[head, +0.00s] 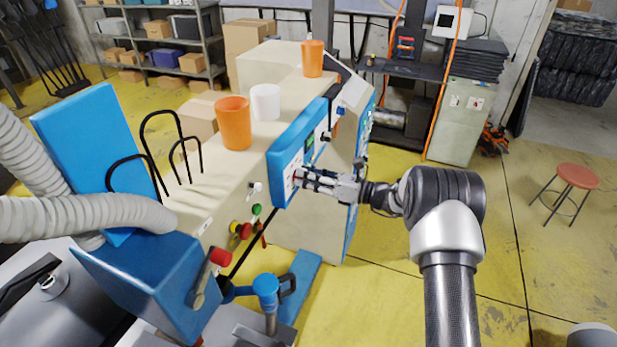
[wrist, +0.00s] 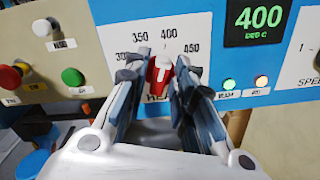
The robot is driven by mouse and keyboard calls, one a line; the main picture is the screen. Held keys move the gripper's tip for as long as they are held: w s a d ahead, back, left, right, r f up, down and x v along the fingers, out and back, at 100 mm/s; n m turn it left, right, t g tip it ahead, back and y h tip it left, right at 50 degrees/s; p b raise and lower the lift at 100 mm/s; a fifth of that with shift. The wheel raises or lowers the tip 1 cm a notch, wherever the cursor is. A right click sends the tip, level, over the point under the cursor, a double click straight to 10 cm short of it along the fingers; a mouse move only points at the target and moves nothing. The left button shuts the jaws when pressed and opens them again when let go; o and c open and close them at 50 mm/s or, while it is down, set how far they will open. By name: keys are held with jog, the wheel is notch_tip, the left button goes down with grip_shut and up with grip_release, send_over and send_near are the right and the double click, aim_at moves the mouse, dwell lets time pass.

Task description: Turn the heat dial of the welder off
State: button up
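The welder (head: 285,150) is a large cream machine with a blue control panel, which also shows in the wrist view (wrist: 290,30). Its heat dial (wrist: 160,74) is a red knob with a white pointer mark, on a white scale marked 300, 350, 400 and 450. The pointer is near 400. The green display (wrist: 259,18) reads 400 DEG C. My gripper (head: 301,178) is at the panel. In the wrist view its two fingers (wrist: 163,78) stand either side of the dial, apart, with slim gaps showing. The fingers hide the scale's lower part.
Orange cups (head: 233,122) and a white cup (head: 265,102) stand on the machine.

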grip_shut()
jog(key=shift+n+b, duration=0.3)
jog(key=shift+b, duration=0.3)
jog(key=shift+s+a+f+n+b, duration=0.1)
jog(key=shift+n+b, duration=3.75)
jog(key=shift+b, duration=0.8)
jog(key=shift+s+d+f+n+b, duration=0.1)
jog(key=shift+n+b, duration=3.8)
jog(key=shift+b, duration=0.7)
jog(key=shift+s+a+f+n+b, duration=0.1)
jog(key=shift+n+b, duration=3.75)
jog(key=shift+b, duration=0.8)
